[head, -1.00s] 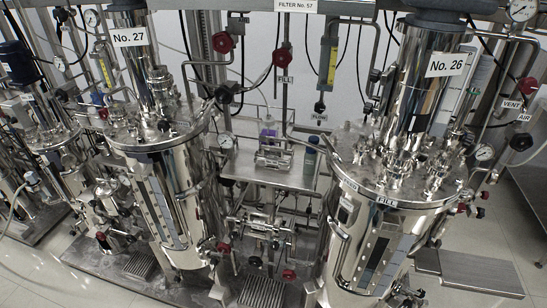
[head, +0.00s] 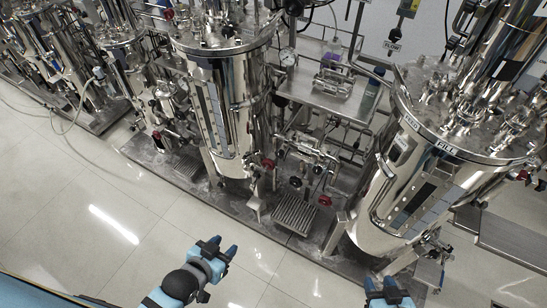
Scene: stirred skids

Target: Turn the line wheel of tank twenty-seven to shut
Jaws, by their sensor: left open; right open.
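The steel tank (head: 225,115) left of centre is the one that bore the No. 27 sign in the earlier head view; its sign is now out of the picture. Near its lower right is a red wheel (head: 268,163). A dark wheel (head: 295,182) and another red wheel (head: 325,200) sit on the piping between the two large tanks. No label shows which one is the line wheel. My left gripper (head: 223,250) is open and empty over the floor in front of the skid. My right gripper (head: 382,287) is open at the bottom edge, apart from everything.
The right-hand tank (head: 390,205), No. 26 earlier, stands close on the right. A steel shelf (head: 325,100) between the tanks holds instruments. A drain grate (head: 296,213) lies on the skid base. The tiled floor (head: 90,215) in front is clear.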

